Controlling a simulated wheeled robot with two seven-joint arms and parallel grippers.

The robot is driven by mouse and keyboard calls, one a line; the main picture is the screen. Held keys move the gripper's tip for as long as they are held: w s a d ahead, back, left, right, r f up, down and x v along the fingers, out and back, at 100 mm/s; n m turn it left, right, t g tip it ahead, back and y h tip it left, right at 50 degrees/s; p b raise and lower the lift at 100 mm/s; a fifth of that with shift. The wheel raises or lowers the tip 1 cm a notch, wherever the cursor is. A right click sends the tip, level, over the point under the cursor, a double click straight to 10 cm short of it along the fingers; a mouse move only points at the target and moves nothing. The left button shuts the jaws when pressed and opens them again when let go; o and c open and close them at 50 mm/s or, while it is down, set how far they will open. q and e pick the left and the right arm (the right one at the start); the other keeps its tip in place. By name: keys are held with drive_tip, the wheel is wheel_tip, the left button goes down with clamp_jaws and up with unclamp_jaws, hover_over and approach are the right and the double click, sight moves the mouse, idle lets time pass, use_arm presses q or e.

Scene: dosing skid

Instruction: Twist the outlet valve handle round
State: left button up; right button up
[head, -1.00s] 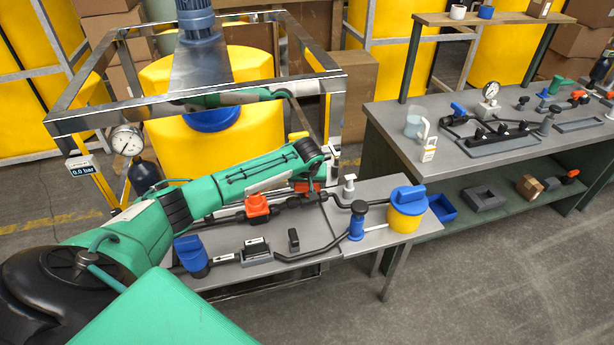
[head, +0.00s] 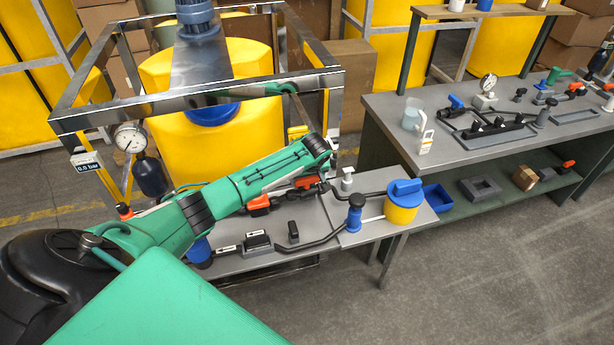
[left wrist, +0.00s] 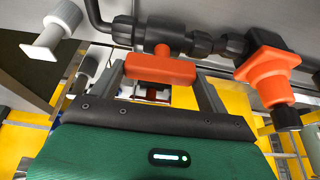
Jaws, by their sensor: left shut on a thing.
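The outlet valve handle is an orange-red bar (left wrist: 160,69) on a black pipe fitting, in the middle of the left wrist view. In the head view an orange-red part (head: 307,182) shows just below the end of my left arm. My left gripper (left wrist: 162,80) has one finger on each side of the bar and is shut on it. In the head view the fingertips are hidden behind my wrist. My right gripper is not in view.
An orange square fitting (left wrist: 268,72) sits on the pipe beside the handle, and a white knob (left wrist: 55,32) stands on the other side. A blue-topped yellow pot (head: 405,203) and a blue fitting (head: 355,213) stand on the skid. A metal frame (head: 200,95) rises behind my arm.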

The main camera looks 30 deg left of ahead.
use_arm(q)
drive_tip(key=o, duration=1)
drive_tip(key=b+v, duration=0.2)
drive_tip(key=v, duration=1.1)
drive_tip(key=shift+s+d+r, duration=0.1)
drive_tip(key=shift+s+r, duration=0.05)
drive_tip(key=shift+r, duration=0.2)
